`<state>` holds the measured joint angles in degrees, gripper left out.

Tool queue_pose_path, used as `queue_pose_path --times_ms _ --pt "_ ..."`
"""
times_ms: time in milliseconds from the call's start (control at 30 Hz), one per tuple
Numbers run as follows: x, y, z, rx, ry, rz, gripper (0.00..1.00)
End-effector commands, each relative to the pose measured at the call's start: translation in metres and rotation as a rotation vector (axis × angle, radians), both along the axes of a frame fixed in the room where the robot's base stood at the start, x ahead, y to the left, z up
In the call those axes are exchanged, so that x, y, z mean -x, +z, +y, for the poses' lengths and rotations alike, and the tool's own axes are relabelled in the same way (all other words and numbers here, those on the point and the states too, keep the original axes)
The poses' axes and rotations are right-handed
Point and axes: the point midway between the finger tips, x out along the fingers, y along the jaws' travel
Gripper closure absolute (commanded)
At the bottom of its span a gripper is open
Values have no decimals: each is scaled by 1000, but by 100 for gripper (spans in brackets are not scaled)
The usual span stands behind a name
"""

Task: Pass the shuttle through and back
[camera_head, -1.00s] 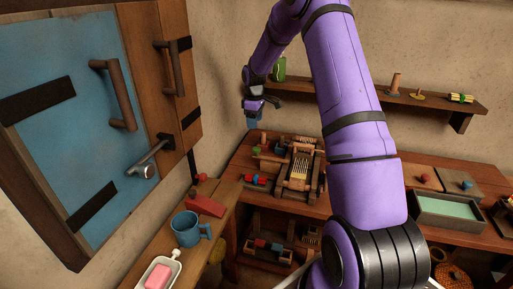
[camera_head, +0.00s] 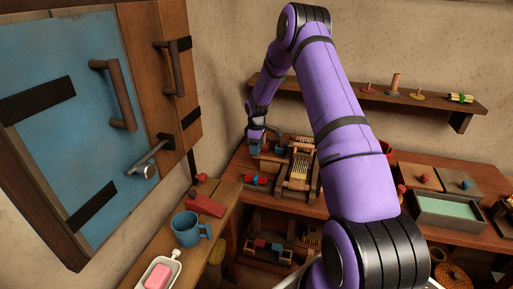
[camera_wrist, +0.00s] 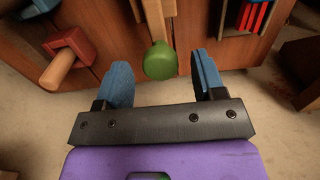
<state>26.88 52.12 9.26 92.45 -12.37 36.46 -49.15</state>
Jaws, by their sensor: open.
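A small wooden loom (camera_head: 298,170) with pale threads stands on the back bench. My gripper (camera_head: 256,146) is over the bench to the loom's left, lower than the shelf. In the wrist view my gripper (camera_wrist: 162,85) is open, with its two blue fingers apart. A wooden rod with a green rounded end (camera_wrist: 159,61) shows between and just beyond the fingers, with no clear contact. I cannot tell whether this rod is the shuttle. A red block with a wooden peg (camera_wrist: 68,58) lies to its left. Part of the loom area is hidden by my arm.
A tray with red and blue pieces (camera_head: 255,181) sits left of the loom. A blue mug (camera_head: 189,229), a red block (camera_head: 206,205) and a soap dish (camera_head: 160,272) stand on the near-left bench. A blue cabinet door (camera_head: 75,115) is at left. A wall shelf (camera_head: 370,94) is above.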

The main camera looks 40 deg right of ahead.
Motion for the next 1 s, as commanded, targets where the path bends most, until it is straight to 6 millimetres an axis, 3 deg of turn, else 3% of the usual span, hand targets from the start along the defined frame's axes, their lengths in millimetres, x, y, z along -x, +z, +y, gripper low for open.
queue_pose_path --times_ms 367,633,800,1000 --pt "0 -5 0 0 0 -1 37" --pt "0 -5 0 0 -1 -1 97" --pt "5 -5 -5 0 -3 0 100" --pt "41 -5 -33 0 -7 0 100"
